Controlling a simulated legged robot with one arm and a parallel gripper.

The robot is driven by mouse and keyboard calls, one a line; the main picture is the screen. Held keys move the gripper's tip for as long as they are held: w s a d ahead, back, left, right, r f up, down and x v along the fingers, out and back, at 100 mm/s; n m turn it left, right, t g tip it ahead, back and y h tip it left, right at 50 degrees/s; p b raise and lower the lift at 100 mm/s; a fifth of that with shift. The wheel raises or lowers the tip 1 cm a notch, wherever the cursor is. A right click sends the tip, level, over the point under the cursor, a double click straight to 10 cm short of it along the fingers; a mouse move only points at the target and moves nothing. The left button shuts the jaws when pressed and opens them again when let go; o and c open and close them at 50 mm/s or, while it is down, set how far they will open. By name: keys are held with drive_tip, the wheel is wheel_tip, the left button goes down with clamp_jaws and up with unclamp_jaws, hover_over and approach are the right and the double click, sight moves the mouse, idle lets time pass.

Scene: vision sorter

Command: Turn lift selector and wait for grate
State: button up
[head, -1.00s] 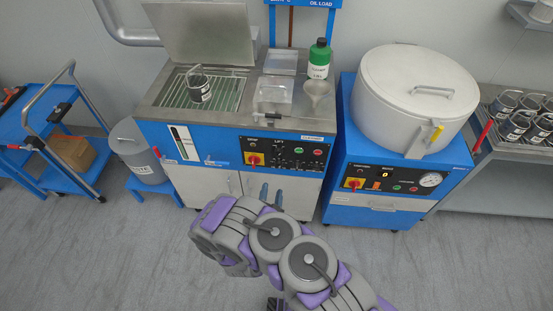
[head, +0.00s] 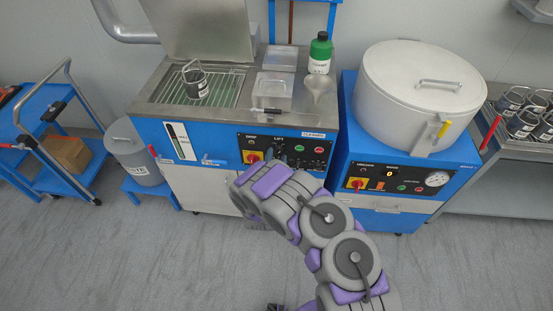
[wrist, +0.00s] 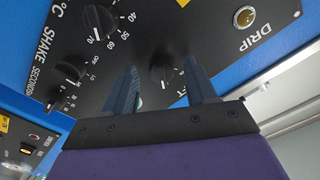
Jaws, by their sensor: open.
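The lift selector (wrist: 163,75) is a small black knob with a white pointer on the black panel, below the LIFT label (head: 280,137) in the head view. My gripper (wrist: 162,63) is open in the wrist view, with one finger on each side of this knob in the picture. Whether the fingers touch it I cannot tell. In the head view my arm hides the fingers and the knob for the most part. The green grate (head: 226,99) lies in the open tank at the left of the blue machine. A dark labelled beaker (head: 195,84) stands on it.
The panel also has a red-and-yellow switch (head: 253,157), a green button (head: 299,148) and a red one (head: 318,150). A round lidded vessel (head: 415,90) stands on the right cabinet. A grey bin (head: 137,158) and a blue cart (head: 65,150) stand at the left.

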drive_tip(key=shift+w, duration=0.4)
drive_tip(key=c, duration=1)
